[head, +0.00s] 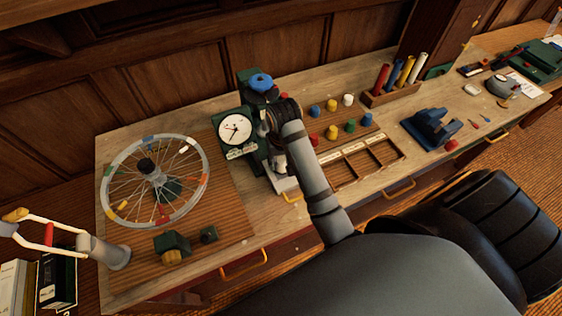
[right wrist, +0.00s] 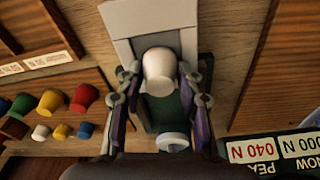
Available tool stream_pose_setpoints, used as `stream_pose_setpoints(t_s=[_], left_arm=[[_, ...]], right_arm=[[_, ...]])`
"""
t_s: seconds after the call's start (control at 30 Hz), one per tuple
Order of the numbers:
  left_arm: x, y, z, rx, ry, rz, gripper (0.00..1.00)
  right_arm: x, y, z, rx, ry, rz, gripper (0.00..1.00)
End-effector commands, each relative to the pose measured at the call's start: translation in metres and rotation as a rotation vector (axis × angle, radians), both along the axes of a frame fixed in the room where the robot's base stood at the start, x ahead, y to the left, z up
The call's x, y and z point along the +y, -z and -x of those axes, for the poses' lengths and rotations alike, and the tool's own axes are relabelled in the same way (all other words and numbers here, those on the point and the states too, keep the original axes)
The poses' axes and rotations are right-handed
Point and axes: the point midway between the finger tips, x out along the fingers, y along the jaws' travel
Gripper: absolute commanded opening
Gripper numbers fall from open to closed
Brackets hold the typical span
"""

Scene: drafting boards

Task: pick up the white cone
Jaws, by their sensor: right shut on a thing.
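The white cone (right wrist: 158,72) is between the two fingers of my right gripper (right wrist: 160,95) in the right wrist view. The gripper is shut on it. The cone is in front of the pale plate (right wrist: 122,22) of the green test stand; I cannot tell whether it touches that plate. In the head view, my right gripper (head: 277,163) is beside the round dial of the green stand (head: 247,82), and my wrist hides most of the cone.
Several coloured cones (head: 332,132) and another white one (head: 348,100) stand to the right. A divided wooden tray (head: 345,185) lies in front of them. A spoked wheel (head: 205,168) lies left. A rack of coloured rolls (head: 378,99) stands at the back.

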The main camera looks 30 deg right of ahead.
Motion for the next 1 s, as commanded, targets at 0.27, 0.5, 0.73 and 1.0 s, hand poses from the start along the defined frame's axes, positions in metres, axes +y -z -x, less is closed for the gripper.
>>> stream_pose_setpoints(t_s=[0.27,0.5,0.73,1.0], left_arm=[[0.0,-0.058,0.002,0.004,0.0,0.001,0.4],[0.0,-0.1,0.002,0.003,0.0,0.001,0.4],[0.0,-0.099,0.002,0.004,0.0,0.001,0.4],[0.0,-0.1,0.002,0.003,0.0,0.001,0.4]], right_arm=[[-0.006,-0.065,0.022,0.0,0.0,0.002,0.01],[-0.022,-0.106,0.088,0.002,-0.003,0.009,0.01],[-0.031,-0.119,0.125,-0.003,-0.003,0.007,0.0],[-0.031,-0.124,0.136,-0.001,-0.001,-0.001,0.0]])
